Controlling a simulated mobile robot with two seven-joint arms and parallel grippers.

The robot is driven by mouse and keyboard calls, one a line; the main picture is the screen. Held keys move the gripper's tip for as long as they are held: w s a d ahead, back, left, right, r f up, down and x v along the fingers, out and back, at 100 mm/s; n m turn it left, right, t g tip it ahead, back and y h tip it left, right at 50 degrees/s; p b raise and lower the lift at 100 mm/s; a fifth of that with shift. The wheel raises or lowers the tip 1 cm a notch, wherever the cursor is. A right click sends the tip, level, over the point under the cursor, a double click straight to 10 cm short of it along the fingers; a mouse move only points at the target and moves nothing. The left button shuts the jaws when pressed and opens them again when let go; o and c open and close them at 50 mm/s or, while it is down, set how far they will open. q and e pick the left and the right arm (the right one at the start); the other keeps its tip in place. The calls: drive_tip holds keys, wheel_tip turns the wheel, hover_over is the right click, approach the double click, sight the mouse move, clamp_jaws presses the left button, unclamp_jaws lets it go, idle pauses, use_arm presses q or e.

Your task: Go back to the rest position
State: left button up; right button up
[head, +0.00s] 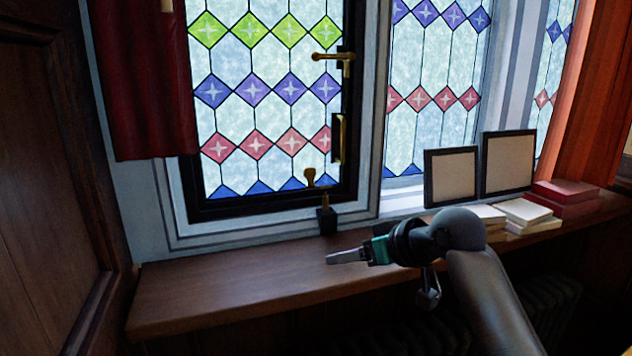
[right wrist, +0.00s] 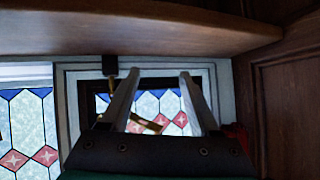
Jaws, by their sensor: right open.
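My right gripper (head: 346,257) is in front of the window, over the wooden sill in the head view, and points left. In the right wrist view its two fingers (right wrist: 158,92) stand apart with nothing held between them. The sill (head: 220,285) runs across below the window and also shows along the top of the right wrist view (right wrist: 130,35). A brass window stay (head: 325,198) stands on a black block near the sill, beyond the gripper. My left gripper is not in the head view.
Two dark-framed boards (head: 451,177) lean at the window on the right. Cream books (head: 522,212) and red boxes (head: 566,192) lie beside them. A red curtain (head: 150,80) hangs at the left, near a dark wooden panel (head: 45,180). The sill's left part is clear.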

drive_tip(key=s+d+f+m+g+h, duration=0.2)
drive_tip(key=s+d+f+h, duration=0.1)
drive_tip(key=s+f, duration=1.4)
drive_tip(key=s+d+f+m+g+h, duration=0.1)
drive_tip(key=s+d+f+g+h, duration=0.2)
drive_tip(key=s, duration=0.6)
drive_tip(key=s+d+f+m+h, duration=0.1)
drive_tip(key=s+d+f, duration=0.25)
drive_tip(key=s, duration=0.45)
wheel_tip(320, 180, down, 34)
drive_tip(key=s+g+b, duration=0.2)
drive_tip(key=s+b, duration=0.1)
drive_tip(key=b, duration=0.7)
drive_tip(key=s+d+f+b, duration=0.1)
drive_tip(key=s+f+b, duration=0.3)
drive_tip(key=s+f, duration=0.3)
drive_tip(key=s+d+f+b, duration=0.1)
drive_tip(key=s+f+b, duration=0.2)
drive_tip(key=s+f, duration=0.4)
wheel_tip(320, 180, down, 7)
drive_tip(key=shift+s+d+r+n+g+b, duration=0.2)
drive_tip(key=shift+s+n+g+b, duration=0.1)
drive_tip(key=shift+s+g+b, duration=0.1)
